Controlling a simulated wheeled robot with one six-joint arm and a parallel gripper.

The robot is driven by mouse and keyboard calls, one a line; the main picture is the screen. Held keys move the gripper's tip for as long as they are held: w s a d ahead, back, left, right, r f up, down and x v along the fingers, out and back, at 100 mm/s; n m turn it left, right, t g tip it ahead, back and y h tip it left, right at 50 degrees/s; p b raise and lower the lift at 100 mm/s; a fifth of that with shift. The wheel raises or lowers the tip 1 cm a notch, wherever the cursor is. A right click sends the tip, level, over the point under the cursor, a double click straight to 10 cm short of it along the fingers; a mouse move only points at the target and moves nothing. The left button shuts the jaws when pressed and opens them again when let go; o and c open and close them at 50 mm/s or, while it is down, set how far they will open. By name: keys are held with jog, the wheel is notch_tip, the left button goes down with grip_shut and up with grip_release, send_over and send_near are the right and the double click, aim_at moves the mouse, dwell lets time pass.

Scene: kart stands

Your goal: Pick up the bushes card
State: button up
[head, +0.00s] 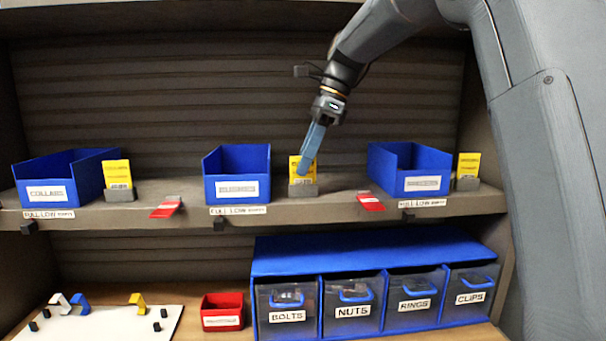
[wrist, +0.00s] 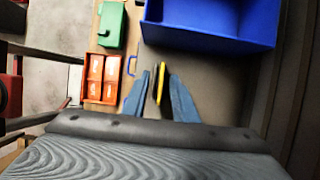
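A yellow card (head: 296,169) stands upright in a small grey holder (head: 302,188) on the shelf, right of the middle blue bin. The bin's label (head: 237,189) is too blurred to read surely; I take this as the bushes card. My gripper (head: 305,170) reaches down at the card from above, and its blue fingers hide part of it in the head view. In the wrist view, the card (wrist: 161,82) shows edge-on between the two fingers (wrist: 158,88). The fingers are apart, with a gap visible on the right side of the card.
Two similar yellow cards stand beside the left bin (head: 60,178) and the right bin (head: 408,170). Red flags (head: 166,207) hang at the shelf's front edge. Below are a blue drawer unit (head: 370,257), a red box (head: 222,311) and a white board (head: 100,325).

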jog(key=shift+a+f, duration=0.2)
jog(key=shift+f, duration=0.4)
grip_shut()
